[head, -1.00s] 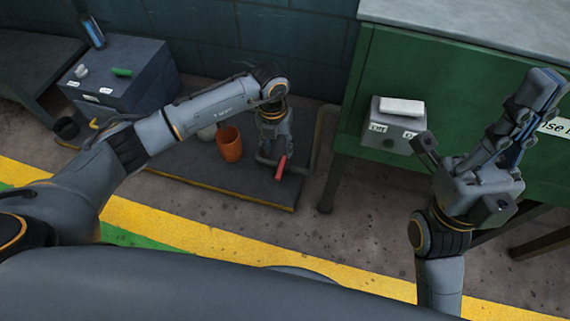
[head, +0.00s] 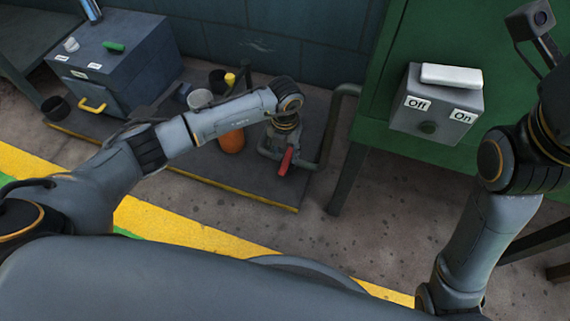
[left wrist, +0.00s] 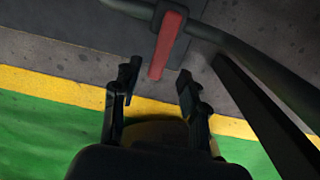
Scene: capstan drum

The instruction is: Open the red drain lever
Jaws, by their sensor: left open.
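The red drain lever (head: 286,162) hangs from a grey pipe fitting at the right end of the dark floor platform. It also shows in the left wrist view (left wrist: 166,45), below a dark pipe. My left gripper (left wrist: 158,82) is open and empty. In the left wrist view its two fingers stand on either side of the lever's lower end, with gaps; I cannot tell how far the lever is in depth. In the head view my left wrist is right above the lever and hides part of the fitting. My right gripper is outside the head view; only its arm shows.
A grey switch box (head: 436,103) marked Off and On is on the green cabinet (head: 400,45). An orange container (head: 231,141) is behind my left forearm. A blue-grey box (head: 130,62) with a yellow handle stands left.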

